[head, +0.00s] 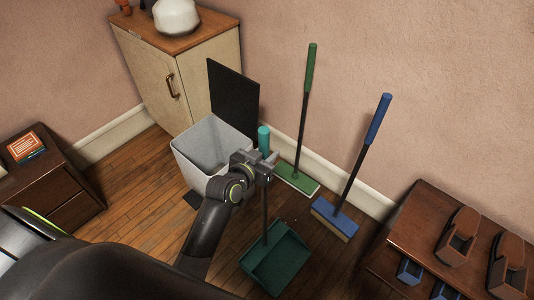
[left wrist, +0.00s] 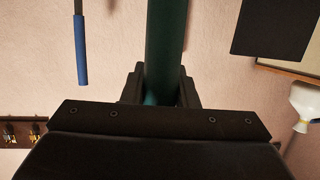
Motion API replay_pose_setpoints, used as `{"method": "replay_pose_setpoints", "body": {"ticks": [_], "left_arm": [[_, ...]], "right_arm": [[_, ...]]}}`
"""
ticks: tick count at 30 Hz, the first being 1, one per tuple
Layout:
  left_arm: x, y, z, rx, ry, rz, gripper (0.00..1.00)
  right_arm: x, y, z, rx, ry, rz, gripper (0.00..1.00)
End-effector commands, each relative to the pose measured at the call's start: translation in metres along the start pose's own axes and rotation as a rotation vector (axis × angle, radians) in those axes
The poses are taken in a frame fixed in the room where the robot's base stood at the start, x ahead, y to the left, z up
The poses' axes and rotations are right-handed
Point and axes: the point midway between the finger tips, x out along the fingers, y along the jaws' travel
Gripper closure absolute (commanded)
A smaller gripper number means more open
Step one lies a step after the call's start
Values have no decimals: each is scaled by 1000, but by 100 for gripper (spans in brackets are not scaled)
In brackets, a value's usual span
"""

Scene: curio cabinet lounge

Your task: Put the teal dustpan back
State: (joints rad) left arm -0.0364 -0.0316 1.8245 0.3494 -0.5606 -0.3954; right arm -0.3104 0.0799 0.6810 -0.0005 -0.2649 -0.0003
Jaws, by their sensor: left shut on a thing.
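The teal dustpan (head: 276,262) has a long upright handle with a teal grip (head: 263,138) and a dark shaft. Its pan faces up at the lower middle of the head view. My left gripper (head: 266,167) is shut on the handle just below the teal top. In the left wrist view the handle (left wrist: 166,45) runs between the two fingers. I cannot tell whether the pan touches the floor or hangs just above it. My right gripper is not in view.
A grey bin (head: 207,150) with its dark lid (head: 233,97) up stands left of the handle. A green broom (head: 309,70) and a blue broom (head: 377,120) lean on the wall. A cabinet (head: 195,75) stands behind; a dark wooden unit (head: 425,222) is at right.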

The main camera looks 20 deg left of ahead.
Motion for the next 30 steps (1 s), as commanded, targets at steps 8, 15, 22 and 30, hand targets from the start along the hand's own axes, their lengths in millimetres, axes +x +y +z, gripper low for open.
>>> {"method": "replay_pose_setpoints", "body": {"ticks": [8, 15, 22, 30], "left_arm": [[1, 0, 2, 0, 0, 0, 52], [0, 0, 1, 0, 0, 0, 52], [-16, 0, 0, -1, 0, 0, 52], [-68, 0, 0, -1, -1, 0, 52]], "right_arm": [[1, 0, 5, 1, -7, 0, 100], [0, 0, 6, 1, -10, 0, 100], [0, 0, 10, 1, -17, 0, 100], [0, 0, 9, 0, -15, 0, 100]]}}
